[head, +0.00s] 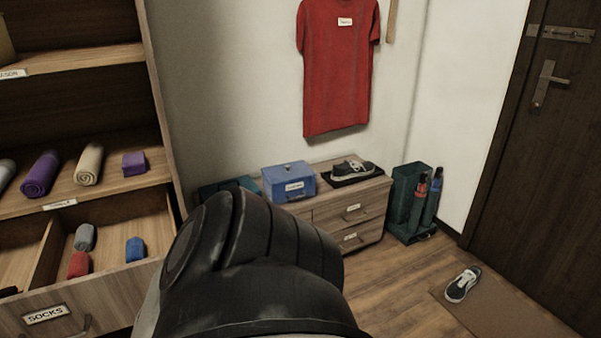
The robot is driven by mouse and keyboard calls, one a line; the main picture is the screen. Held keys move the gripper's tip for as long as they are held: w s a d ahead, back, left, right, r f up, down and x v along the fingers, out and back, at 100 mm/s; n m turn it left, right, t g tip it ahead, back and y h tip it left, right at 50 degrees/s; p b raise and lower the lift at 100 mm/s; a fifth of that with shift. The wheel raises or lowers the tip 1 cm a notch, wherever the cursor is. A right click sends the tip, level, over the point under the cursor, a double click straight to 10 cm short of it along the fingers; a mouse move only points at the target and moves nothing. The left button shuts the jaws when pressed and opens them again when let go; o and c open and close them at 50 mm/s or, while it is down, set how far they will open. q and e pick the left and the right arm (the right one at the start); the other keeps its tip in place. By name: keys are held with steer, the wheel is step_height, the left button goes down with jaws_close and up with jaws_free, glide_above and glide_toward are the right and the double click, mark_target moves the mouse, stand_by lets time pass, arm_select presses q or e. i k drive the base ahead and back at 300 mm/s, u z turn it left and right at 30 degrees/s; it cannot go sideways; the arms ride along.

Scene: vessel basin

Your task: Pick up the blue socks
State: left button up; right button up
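The blue socks (136,249) are a small rolled bundle lying in the open drawer labelled "SOCKS" (46,315), at the lower left of the head view. They lie in the drawer's right compartment, apart from a grey roll (86,237) and a red roll (79,264) to their left. A large black part of my own arm fills the lower middle of the view, to the right of the drawer. Neither gripper's fingers show in the view.
A low cabinet (350,212) carries a blue box (288,181) and a shoe (353,169). Another shoe (462,284) lies on the mat (510,312) by the door.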

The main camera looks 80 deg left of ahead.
mark_target(135, 250)
steer(key=i, duration=0.55)
steer(key=u, duration=3.65)
